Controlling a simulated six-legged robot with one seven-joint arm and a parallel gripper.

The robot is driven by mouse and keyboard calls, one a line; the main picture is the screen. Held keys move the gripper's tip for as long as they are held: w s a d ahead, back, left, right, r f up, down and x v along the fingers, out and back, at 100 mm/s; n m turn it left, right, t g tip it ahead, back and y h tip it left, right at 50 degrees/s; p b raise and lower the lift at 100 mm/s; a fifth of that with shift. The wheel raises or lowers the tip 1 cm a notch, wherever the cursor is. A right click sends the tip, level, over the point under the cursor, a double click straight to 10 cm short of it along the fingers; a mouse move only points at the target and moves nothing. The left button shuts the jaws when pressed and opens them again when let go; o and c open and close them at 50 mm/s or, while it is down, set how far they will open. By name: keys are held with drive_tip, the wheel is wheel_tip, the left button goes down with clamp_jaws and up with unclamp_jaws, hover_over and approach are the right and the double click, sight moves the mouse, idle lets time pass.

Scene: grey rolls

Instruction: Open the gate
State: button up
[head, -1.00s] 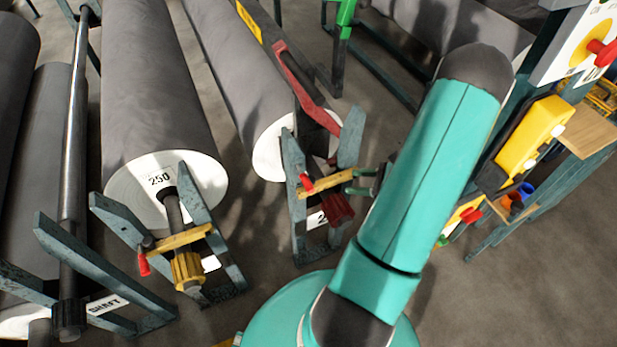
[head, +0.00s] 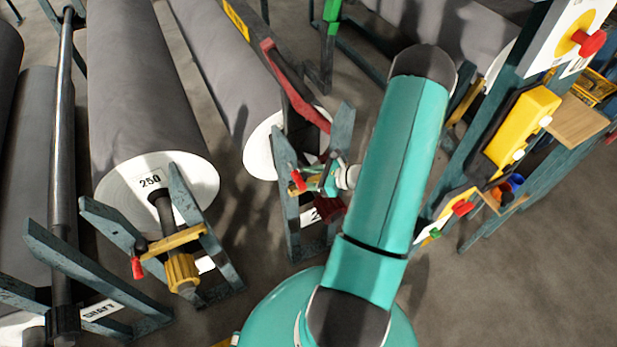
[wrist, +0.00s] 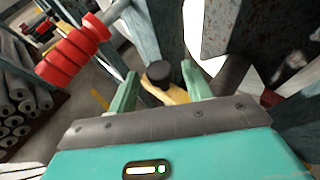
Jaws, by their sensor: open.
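The gate appears to be the yellow bar (head: 293,189) across the blue-grey stand of the middle roll, with a red handle (head: 298,180) at its left end. My gripper (head: 316,181) is over the bar and hides most of it in the head view. In the wrist view my gripper (wrist: 159,72) is open, its two green fingers on either side of a yellow piece (wrist: 177,96) with a dark round knob (wrist: 160,74). I cannot tell whether the fingers touch it. The ribbed red handle (wrist: 72,54) shows at upper left, outside the fingers.
A similar stand to the left has a yellow bar (head: 173,242) across the shaft of the roll marked 250 (head: 150,185). A long red lever (head: 292,90) rises behind the middle stand. A panel with a yellow box (head: 522,128) and red buttons stands right of my arm.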

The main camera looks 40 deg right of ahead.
clamp_jaws()
drive_tip(key=shift+r, duration=0.1)
